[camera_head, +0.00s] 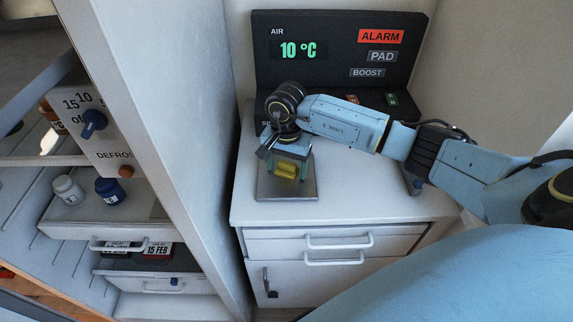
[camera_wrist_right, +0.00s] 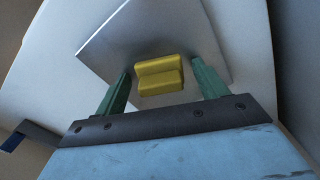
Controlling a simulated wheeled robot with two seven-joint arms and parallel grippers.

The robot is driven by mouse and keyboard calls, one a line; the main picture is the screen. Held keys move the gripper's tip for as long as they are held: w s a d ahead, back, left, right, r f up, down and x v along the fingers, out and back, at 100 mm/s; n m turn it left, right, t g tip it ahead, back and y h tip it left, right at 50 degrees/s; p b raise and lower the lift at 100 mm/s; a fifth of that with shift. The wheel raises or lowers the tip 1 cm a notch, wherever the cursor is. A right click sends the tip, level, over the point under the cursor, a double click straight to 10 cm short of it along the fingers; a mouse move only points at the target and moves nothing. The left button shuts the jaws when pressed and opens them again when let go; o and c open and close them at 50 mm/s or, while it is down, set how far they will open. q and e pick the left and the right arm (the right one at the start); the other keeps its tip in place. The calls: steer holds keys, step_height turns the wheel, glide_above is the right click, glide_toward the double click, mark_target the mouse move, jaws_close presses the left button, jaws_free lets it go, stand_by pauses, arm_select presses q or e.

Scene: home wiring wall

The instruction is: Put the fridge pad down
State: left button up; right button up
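A flat grey metal plate (camera_head: 300,190) with a yellow ridged block (camera_head: 286,171) on it lies on the white cabinet top; I take this to be the fridge pad. The wrist view shows the plate (camera_wrist_right: 205,35) and the yellow block (camera_wrist_right: 160,76) from close up. My right gripper (camera_head: 284,168) is above the plate, pointing down. In the wrist view its green fingers (camera_wrist_right: 163,82) stand on either side of the block, with a gap at each side, so it is open. My left gripper is not in view.
A dark panel (camera_head: 335,77) with a 10 °C display and ALARM, PAD and BOOST labels stands behind. The open fridge at left holds a white jar (camera_head: 68,189), a blue jar (camera_head: 110,191) and a defrost dial (camera_head: 93,122).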

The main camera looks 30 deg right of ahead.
mark_target(287, 163)
steer(key=shift+r, duration=0.2)
step_height(287, 163, up, 12)
stand_by(0.5)
stand_by(0.4)
